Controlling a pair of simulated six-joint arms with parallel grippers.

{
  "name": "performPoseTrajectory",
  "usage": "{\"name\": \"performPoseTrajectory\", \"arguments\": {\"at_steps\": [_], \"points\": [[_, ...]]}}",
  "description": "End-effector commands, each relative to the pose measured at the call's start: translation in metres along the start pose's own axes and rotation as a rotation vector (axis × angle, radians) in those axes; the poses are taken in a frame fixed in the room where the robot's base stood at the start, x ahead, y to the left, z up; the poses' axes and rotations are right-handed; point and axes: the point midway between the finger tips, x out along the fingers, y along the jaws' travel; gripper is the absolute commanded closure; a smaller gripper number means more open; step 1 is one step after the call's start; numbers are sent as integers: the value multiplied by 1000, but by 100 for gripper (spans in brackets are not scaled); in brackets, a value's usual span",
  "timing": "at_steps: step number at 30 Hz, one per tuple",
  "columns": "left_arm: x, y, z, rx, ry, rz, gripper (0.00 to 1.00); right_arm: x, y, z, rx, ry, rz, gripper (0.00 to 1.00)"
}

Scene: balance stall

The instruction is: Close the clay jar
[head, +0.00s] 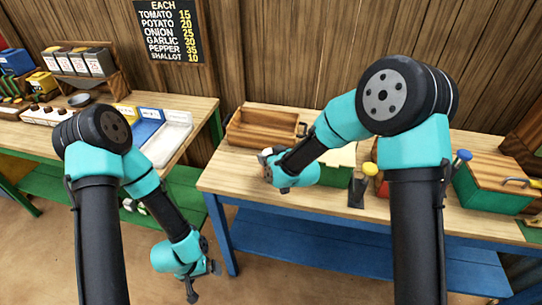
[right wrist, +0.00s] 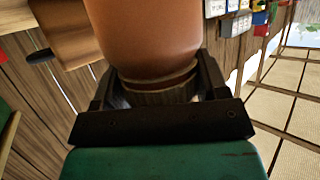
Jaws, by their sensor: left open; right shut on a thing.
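The orange-brown clay jar (right wrist: 145,35) fills the upper middle of the right wrist view. Below its smooth body are a dark red band and a greyish ribbed band; I cannot tell if the ribbed part is a lid or the jar's own end. My right gripper (head: 266,166) is shut on the jar, one finger on each side of this narrower end. My left gripper (head: 204,280) is open and empty, low in front of that table.
A wooden tray (head: 262,128) stands at the table's back left. A green box with a wooden top (head: 505,183) is at the right. A dark block (head: 357,192) stands near the front edge. The left table (head: 180,104) holds several containers. The table's front left is clear.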

Motion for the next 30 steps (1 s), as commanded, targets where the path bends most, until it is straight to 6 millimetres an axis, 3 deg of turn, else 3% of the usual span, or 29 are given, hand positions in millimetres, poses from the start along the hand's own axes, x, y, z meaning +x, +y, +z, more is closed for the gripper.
{"name": "performPoseTrajectory", "arguments": {"at_steps": [6, 7, 12, 15, 24, 30], "points": [[0, 0, 0, 0, 0, 0, 0, 1, 0, 3, 0, 1, 0, 99], [0, 0, 0, 0, 0, 0, 0, 1, 0, 3, 0, 0, 0, 30], [0, 0, 0, 0, 0, 0, 0, 1, 0, 3, 0, 0, 0, 14], [0, 0, 0, 0, 0, 0, 0, 1, 0, 2, 0, 0, 0, 7], [0, 0, 0, 0, 0, 0, 0, 0, 0, 0, 0, 1, 0, 7], [0, 0, 0, 0, 0, 0, 0, -19, 0, -1, 0, 1, 0, 7]]}}
